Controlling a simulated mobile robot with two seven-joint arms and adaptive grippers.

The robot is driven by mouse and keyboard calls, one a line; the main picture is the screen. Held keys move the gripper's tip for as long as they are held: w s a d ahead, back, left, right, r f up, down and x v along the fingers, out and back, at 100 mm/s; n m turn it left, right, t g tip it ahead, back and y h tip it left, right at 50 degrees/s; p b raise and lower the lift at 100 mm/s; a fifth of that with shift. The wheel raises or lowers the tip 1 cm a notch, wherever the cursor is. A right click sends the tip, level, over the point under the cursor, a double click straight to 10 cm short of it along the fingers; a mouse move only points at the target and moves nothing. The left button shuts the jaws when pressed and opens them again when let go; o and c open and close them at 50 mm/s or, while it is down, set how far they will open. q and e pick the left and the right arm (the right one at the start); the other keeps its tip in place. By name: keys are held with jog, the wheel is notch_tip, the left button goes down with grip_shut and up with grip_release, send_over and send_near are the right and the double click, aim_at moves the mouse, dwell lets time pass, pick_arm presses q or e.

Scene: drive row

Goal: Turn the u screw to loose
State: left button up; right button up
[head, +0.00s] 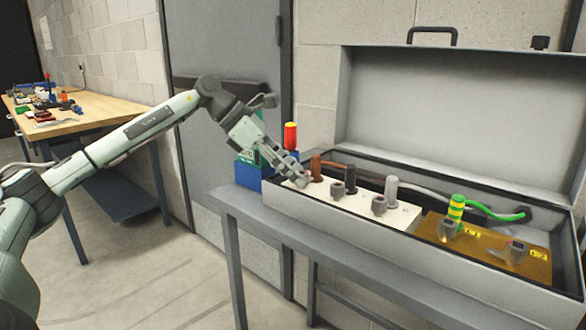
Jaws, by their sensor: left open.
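An open grey terminal box (400,245) sits on a grey stand. Inside, several grey screws stand in a row, each by a cable end. My left gripper (301,179) reaches down from the left to the row's left end, beside the brown cable (316,165). Its jaws are open, around or just over the leftmost screw, which they mostly hide. This seems to be the u screw, but I cannot read its label. Other screws (337,188) (379,204) stand to the right on the white plate. My right gripper is not in view.
Black (350,178), grey (391,188) and green-yellow (456,208) cables rise along the row. The raised lid (460,120) stands behind. A blue bin (247,177) and red-yellow object (290,136) are close left of the box. A cluttered workbench (100,115) is far left.

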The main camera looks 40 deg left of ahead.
pick_arm(q)
jog(key=shift+f, duration=0.1)
jog(key=c, duration=1)
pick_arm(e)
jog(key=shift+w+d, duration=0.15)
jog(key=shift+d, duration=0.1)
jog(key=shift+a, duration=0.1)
